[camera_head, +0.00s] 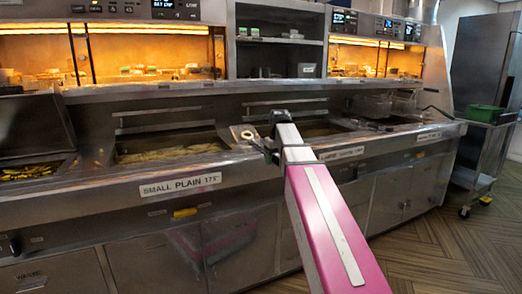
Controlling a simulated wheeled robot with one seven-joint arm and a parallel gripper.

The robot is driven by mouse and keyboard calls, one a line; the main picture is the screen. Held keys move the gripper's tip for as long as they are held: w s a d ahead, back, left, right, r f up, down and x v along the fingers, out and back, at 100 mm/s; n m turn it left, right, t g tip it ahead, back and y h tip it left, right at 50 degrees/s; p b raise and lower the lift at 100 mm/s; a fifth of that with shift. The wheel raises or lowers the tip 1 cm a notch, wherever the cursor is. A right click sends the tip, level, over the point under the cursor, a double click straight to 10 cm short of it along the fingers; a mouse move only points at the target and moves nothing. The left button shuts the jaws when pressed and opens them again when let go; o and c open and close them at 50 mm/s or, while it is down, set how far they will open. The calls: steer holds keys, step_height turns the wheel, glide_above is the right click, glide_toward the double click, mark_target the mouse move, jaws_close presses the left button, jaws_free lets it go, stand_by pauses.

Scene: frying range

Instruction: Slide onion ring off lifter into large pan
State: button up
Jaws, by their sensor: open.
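My gripper (264,145) is at the end of my pink and white arm, over the front edge of the range between two frying pans. It is open. A small pale ring, apparently the onion ring (247,135), lies just left of and behind my gripper, on a light flat piece that looks like the lifter (236,130). I cannot tell whether my gripper touches the lifter. The pan behind and right of my gripper (322,129) is partly hidden by my arm. Its label is too blurred to read fully, so I cannot confirm it is the large pan.
The left-middle pan (170,145), labelled "SMALL PLAIN 175", holds yellowish food. Another pan (35,170) with food is at far left. Lit warming cabinets (150,55) stand behind. A trolley (480,150) with a green box (487,114) stands right. The floor at right is clear.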

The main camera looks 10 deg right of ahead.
jaws_close()
step_height(320, 180, up, 12)
stand_by(0.7)
